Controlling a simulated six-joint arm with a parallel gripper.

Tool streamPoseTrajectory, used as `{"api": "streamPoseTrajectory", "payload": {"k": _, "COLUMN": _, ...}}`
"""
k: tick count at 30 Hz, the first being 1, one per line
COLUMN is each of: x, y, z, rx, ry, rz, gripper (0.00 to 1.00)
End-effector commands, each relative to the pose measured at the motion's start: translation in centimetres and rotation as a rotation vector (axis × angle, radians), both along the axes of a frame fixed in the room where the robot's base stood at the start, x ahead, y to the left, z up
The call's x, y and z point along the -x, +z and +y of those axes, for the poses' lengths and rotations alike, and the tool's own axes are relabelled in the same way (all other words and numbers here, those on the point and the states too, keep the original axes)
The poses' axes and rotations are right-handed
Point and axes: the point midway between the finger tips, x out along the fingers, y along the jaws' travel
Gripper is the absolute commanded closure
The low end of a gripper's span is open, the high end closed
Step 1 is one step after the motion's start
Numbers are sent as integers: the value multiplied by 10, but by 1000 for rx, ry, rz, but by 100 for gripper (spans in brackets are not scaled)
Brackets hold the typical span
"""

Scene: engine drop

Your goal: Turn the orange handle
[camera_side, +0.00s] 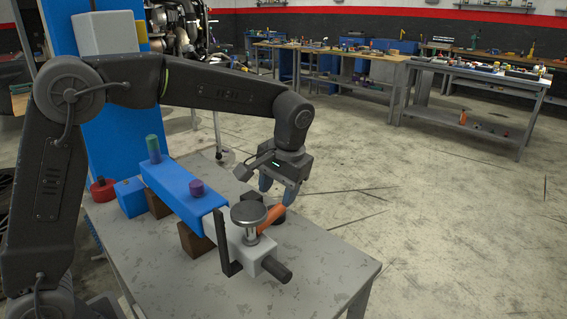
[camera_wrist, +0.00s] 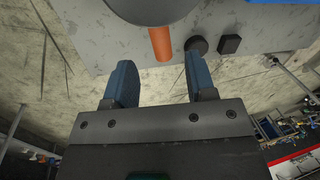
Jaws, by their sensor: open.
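My gripper (camera_side: 279,192) hangs above the table just behind the handle. In the wrist view its two blue fingers (camera_wrist: 160,84) are spread apart with nothing between them. The handle's tip lies beyond the fingertips, and I cannot tell whether anything touches.
The grey table (camera_side: 325,265) is bare at its front right. A black upright plate (camera_side: 224,242) and a black cylinder (camera_side: 277,269) flank the grey block. A red part (camera_side: 103,190) sits farther left.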

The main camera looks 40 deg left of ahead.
Motion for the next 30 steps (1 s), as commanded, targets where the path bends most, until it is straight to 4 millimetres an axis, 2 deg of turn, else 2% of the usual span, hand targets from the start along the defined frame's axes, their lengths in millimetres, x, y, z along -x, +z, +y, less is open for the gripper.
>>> {"api": "streamPoseTrajectory", "payload": {"k": 1, "x": -1, "y": 13, "z": -3, "rx": 1, "ry": -1, "rz": -5, "gripper": 49}}
{"api": "streamPoseTrajectory", "payload": {"k": 6, "x": -2, "y": 47, "z": -10, "rx": 1, "ry": -2, "rz": -4, "gripper": 49}}
{"api": "streamPoseTrajectory", "payload": {"k": 12, "x": -3, "y": 71, "z": -15, "rx": 1, "ry": -1, "rz": -1, "gripper": 49}}
{"api": "streamPoseTrajectory", "payload": {"k": 26, "x": -2, "y": 78, "z": -16, "rx": 2, "ry": -1, "rz": -2, "gripper": 49}}
{"api": "streamPoseTrajectory", "payload": {"k": 30, "x": 12, "y": 85, "z": -11, "rx": 20, "ry": -17, "rz": -29, "gripper": 49}}
